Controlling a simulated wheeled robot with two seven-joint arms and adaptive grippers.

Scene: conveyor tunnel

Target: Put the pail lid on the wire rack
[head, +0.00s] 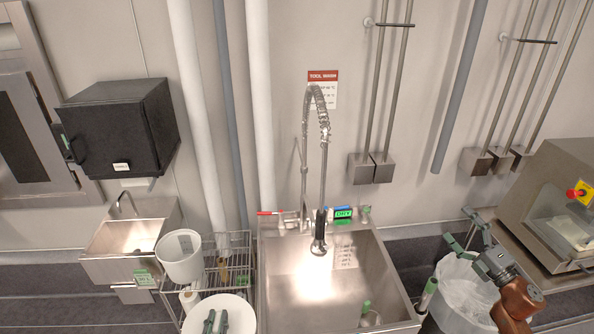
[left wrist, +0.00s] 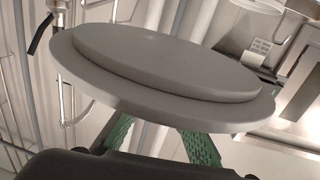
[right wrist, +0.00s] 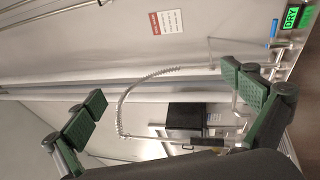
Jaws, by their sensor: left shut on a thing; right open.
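The round pail lid (head: 238,305) is at the bottom of the head view, white there and grey in shadow in the left wrist view (left wrist: 160,60). My left gripper (head: 215,321) is shut on it; its green fingers also show at the lid's edge in the left wrist view. The wire rack (head: 238,247) stands left of the sink, with a white pail (head: 182,258) on its upper left. The lid appears in front of the rack and hides its lower part; I cannot tell whether they touch. My right gripper (head: 475,243) is open and empty, right of the sink.
The steel sink (head: 285,290) with a spring-hose tap (head: 322,190) is right of the rack. A small hand basin (head: 132,238) is to the left. A lined white bin (head: 460,290) lies below my right gripper. The rack's upper right holds small items.

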